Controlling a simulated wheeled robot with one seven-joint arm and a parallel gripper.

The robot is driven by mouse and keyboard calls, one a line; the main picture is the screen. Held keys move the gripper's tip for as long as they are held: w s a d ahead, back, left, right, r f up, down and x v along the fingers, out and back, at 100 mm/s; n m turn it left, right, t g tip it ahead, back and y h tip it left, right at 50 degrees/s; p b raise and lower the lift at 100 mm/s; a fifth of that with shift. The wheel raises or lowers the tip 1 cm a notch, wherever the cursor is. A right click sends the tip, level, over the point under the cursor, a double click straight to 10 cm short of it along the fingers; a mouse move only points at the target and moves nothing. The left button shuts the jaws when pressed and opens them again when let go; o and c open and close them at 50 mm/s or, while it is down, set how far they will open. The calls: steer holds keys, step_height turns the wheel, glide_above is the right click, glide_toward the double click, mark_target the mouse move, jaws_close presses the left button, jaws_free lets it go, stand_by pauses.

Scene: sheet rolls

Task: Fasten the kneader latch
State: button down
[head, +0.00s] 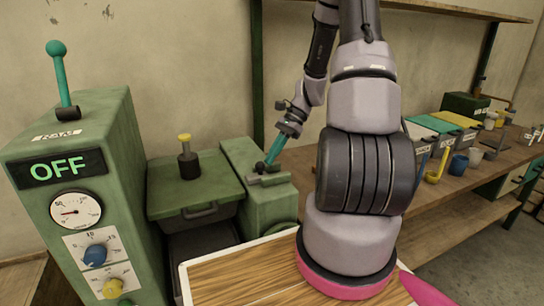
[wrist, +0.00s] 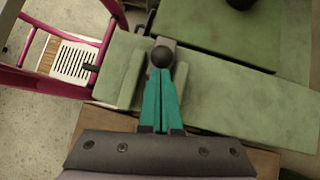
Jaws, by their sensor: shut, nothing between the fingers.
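The kneader latch shows in the head view as a grey metal piece (head: 268,179) on top of a narrow green housing (head: 240,157), with a black ball knob (head: 260,167) beside it. In the wrist view the black ball knob (wrist: 162,57) sits over a grey lever (wrist: 166,43) between green blocks. My gripper (head: 269,162) reaches down to it from above. Its teal fingers (wrist: 161,76) are together and empty, with their tips right at the ball. I cannot tell whether they touch it, or whether the latch is fastened.
A green lidded bin (head: 195,190) with a yellow-topped black post (head: 186,150) stands left of the housing. Further left is a green control cabinet (head: 105,125) reading OFF, with a teal lever (head: 58,75). A wooden bench (head: 425,182) with cups and bins is at right.

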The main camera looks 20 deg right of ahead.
steer(key=shift+a, duration=2.3)
